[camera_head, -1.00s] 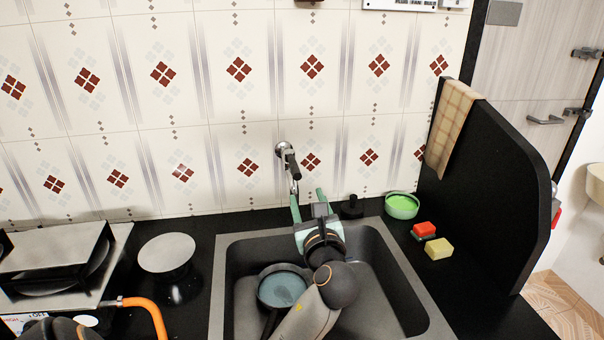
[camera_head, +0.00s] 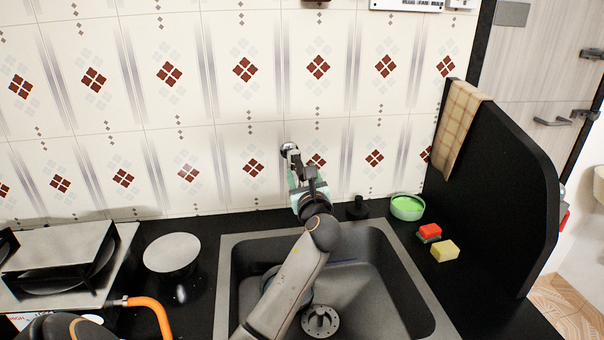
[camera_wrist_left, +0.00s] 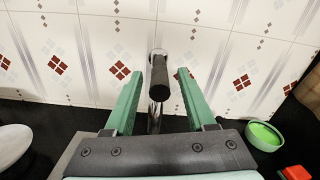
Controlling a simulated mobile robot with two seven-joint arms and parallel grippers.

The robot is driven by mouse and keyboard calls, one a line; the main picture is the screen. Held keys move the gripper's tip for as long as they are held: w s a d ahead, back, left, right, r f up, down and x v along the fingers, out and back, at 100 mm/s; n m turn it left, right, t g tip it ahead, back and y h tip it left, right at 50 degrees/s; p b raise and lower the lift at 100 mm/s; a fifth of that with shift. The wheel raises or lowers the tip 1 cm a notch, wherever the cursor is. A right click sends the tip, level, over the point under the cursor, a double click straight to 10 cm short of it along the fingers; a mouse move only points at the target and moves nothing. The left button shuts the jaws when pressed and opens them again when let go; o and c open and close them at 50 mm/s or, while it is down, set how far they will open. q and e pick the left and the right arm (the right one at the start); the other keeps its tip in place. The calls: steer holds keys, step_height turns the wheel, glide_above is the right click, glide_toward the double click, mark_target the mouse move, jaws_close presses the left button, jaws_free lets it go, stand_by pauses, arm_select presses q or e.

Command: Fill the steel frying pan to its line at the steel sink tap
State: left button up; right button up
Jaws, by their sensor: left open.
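The steel tap (camera_head: 289,150) comes out of the tiled wall above the sink. My left gripper (camera_head: 303,178) is open at the tap, its green fingers pointing at the wall. In the left wrist view the tap's steel body (camera_wrist_left: 157,92) and dark handle (camera_wrist_left: 187,85) lie between the two spread fingers; I cannot tell whether they touch. The frying pan (camera_head: 268,279) is in the left part of the steel sink (camera_head: 225,290), mostly hidden behind my left arm. Its fill line and water level are hidden. My right gripper is not in view.
A green bowl (camera_head: 407,207), a red sponge (camera_head: 430,231) and a yellow sponge (camera_head: 445,251) lie right of the sink, before a black partition (camera_head: 505,190). A round plate (camera_head: 172,252) and the stove (camera_head: 70,262) with an orange hose (camera_head: 150,306) are left.

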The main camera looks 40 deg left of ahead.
arm_select(q)
steer(key=shift+w+a, duration=0.15)
steer(key=shift+a, duration=0.1)
jaws_close()
stand_by(0.3)
steer(key=shift+f, duration=0.1)
stand_by(0.8)
